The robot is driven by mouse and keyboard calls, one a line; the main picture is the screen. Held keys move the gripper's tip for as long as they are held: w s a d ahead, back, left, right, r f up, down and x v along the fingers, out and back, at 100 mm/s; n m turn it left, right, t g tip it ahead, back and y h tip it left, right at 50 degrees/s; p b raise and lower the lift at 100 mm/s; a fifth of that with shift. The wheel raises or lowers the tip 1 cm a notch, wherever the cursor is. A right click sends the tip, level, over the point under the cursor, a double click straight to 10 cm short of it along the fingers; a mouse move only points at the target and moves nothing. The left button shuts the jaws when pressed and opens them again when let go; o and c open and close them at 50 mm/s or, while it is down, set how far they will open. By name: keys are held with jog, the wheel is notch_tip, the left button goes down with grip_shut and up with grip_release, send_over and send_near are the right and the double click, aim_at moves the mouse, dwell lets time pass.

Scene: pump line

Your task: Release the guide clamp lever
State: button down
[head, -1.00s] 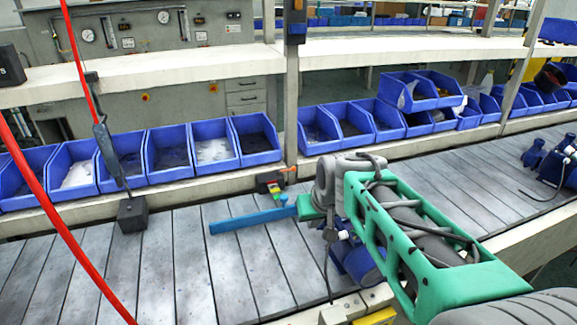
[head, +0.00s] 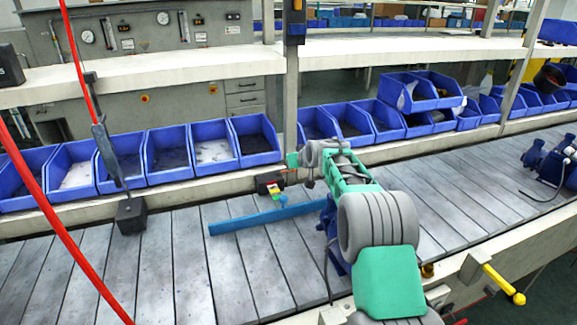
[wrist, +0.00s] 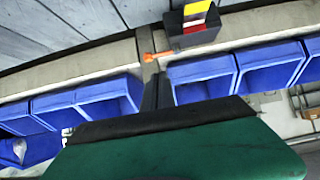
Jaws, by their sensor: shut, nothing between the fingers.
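An orange lever (wrist: 153,52) sits beside a small black block with yellow and red faces (wrist: 193,25) in the wrist view. In the head view the block (head: 269,184) is at the back edge of the slatted conveyor, and my gripper hides most of the lever. A long blue guide bar (head: 265,220) lies in front of the block, with small yellow and green parts at its back side. My gripper (head: 293,160) is shut and empty, above the back rail near the block. Its dark fingertips (wrist: 165,120) appear apart from the lever in the wrist view.
Blue bins (head: 213,146) line the back of the conveyor, with a grey post (head: 291,95) among them. A red hose (head: 55,225) hangs at left. A blue pump (head: 545,160) stands at right. A yellow handle (head: 503,284) juts from the front edge.

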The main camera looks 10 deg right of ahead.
aim_at(286, 171)
jog(key=p+x, duration=0.1)
jog(key=x, duration=0.7)
jog(key=shift+w+a+f, duration=0.1)
jog(key=shift+w+f, duration=0.05)
jog(key=shift+f, duration=0.05)
